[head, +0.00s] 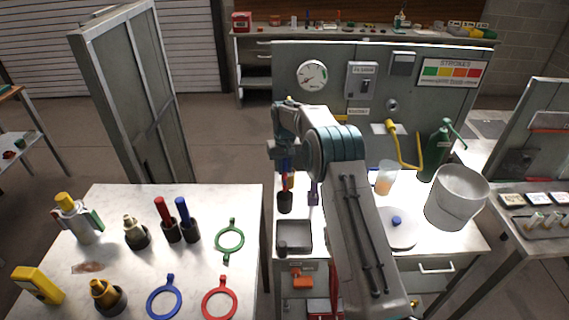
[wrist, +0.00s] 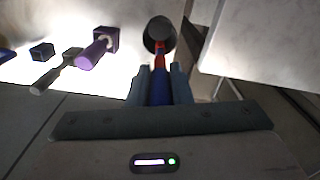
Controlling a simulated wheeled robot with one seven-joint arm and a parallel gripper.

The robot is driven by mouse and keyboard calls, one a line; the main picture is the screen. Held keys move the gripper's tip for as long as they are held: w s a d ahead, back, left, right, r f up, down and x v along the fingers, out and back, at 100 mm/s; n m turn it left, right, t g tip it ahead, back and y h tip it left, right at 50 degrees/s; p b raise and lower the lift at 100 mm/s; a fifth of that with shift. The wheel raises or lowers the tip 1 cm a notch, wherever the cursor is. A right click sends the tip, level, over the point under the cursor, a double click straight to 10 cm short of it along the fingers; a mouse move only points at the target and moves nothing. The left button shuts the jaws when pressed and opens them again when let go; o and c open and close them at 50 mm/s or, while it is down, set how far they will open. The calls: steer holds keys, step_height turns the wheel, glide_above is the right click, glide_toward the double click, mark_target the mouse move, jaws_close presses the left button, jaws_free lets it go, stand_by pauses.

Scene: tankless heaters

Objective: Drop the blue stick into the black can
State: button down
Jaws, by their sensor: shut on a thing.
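My gripper (head: 286,168) is shut on a blue stick (wrist: 160,91), which lies between the two fingers in the wrist view. A red piece (wrist: 160,62) shows just beyond the fingertips, in line with the stick; I cannot tell whether it is part of it. A black can (head: 285,203) stands below my gripper on the middle bench; it also shows in the wrist view (wrist: 152,44). The red piece reaches to the can's mouth, and I cannot tell how deep it goes. Another blue stick (head: 182,207) stands in a dark holder on the left table.
A grey tray (head: 294,248) and a purple tool (head: 313,192) are close to the can. A red stick (head: 162,208) and several rings are on the left table (head: 215,200). A metal bucket (head: 457,198) stands right of my arm. An upright panel (head: 300,58) backs the bench.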

mark_target(285, 184)
steer(key=shift+f+b, duration=1.65)
steer(key=shift+f, duration=2.55)
steer(key=c, duration=1.2)
jaws_free()
steer(key=shift+c, duration=0.2)
steer(key=shift+f, duration=0.1)
